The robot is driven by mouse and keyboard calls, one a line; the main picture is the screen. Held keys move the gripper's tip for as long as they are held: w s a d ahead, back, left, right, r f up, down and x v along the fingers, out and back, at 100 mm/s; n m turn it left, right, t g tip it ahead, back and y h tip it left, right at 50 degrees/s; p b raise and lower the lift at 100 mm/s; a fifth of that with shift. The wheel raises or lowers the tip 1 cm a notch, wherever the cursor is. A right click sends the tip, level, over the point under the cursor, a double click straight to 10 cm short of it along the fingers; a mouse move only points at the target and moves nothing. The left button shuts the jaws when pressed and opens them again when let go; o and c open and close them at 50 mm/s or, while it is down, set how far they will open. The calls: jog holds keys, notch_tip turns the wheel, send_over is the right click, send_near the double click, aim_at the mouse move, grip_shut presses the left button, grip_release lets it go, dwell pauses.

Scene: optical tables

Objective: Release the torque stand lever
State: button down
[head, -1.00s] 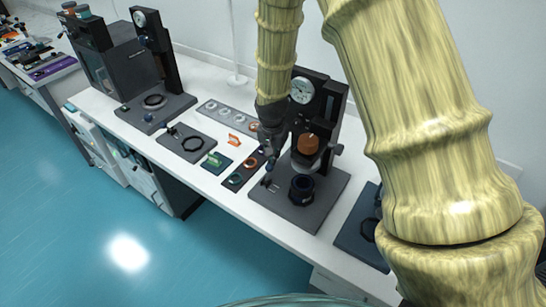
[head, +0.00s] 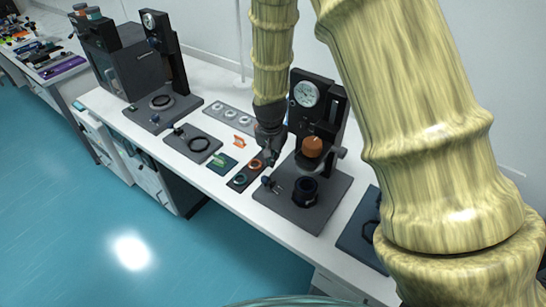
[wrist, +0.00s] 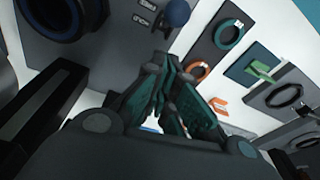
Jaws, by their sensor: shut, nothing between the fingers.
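The nearer test stand has a round white dial gauge (head: 306,94), a black upright column and a dark base plate (head: 310,213). An orange-brown cylinder (head: 312,147) sits above a dark ring holder (head: 305,190) on it. A small blue ball knob (head: 266,181) stands at the base's left edge; it also shows at the top of the wrist view (wrist: 177,12). I cannot tell whether this is the lever's handle. My gripper (head: 270,160) is shut and empty, left of the column and above the knob, apart from it. Its teal-padded fingers (wrist: 172,105) show in the wrist view.
A dark tray with coloured rings (head: 246,174), a teal pad with a green piece (head: 222,164) and an orange clip (head: 242,141) lie left of the stand. A second gauge stand (head: 160,112) is farther left. A dark plate (head: 362,232) lies right.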

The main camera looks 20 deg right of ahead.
jog(key=shift+d+r, duration=0.1)
jog(key=shift+r, duration=0.2)
jog(key=s+a+r+p, duration=0.5)
jog(key=a, duration=0.2)
dwell(0.5)
jog(key=shift+s, duration=0.1)
dwell(0.3)
